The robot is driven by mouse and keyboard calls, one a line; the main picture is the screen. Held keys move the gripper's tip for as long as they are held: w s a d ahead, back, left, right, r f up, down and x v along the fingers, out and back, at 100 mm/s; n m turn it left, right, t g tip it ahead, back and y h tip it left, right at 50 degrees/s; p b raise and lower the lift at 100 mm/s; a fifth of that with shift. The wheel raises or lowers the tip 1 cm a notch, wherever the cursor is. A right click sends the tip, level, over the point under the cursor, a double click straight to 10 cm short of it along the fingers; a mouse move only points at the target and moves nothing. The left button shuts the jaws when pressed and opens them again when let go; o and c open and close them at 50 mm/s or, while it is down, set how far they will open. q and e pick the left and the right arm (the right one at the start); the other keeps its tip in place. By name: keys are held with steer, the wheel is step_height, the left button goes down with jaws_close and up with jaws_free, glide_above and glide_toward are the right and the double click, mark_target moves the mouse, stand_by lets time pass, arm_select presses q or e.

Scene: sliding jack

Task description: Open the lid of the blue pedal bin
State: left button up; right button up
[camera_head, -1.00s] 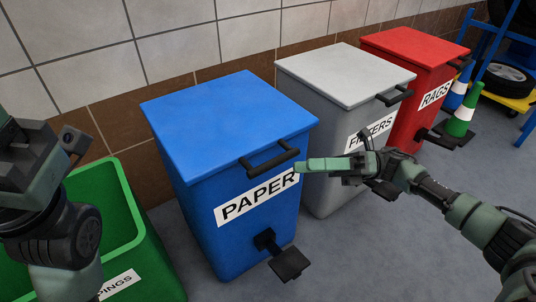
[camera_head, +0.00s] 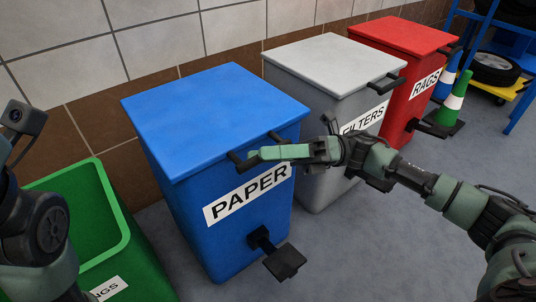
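The blue pedal bin (camera_head: 170,205), labelled PAPER, stands in the middle left of the head view. Its lid (camera_head: 215,108) is down. A black handle (camera_head: 237,165) sticks out from the lid's front edge. The black pedal (camera_head: 284,262) sticks out low at the front. My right gripper (camera_head: 256,157) reaches in from the right and lies across the front of the handle, hiding its middle part. I cannot tell whether it touches the handle or how far its fingers are apart. My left arm shows at the left edge; its gripper fingers are out of view.
An open green bin (camera_head: 128,240) stands left of the blue one. A grey FILTERS bin (camera_head: 320,72) and a red RAGS bin (camera_head: 405,35) stand to the right, both lids down. A tiled wall is behind. Cones and a blue rack (camera_head: 490,60) are far right. Floor in front is clear.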

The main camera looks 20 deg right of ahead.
jaws_close()
stand_by(1.4)
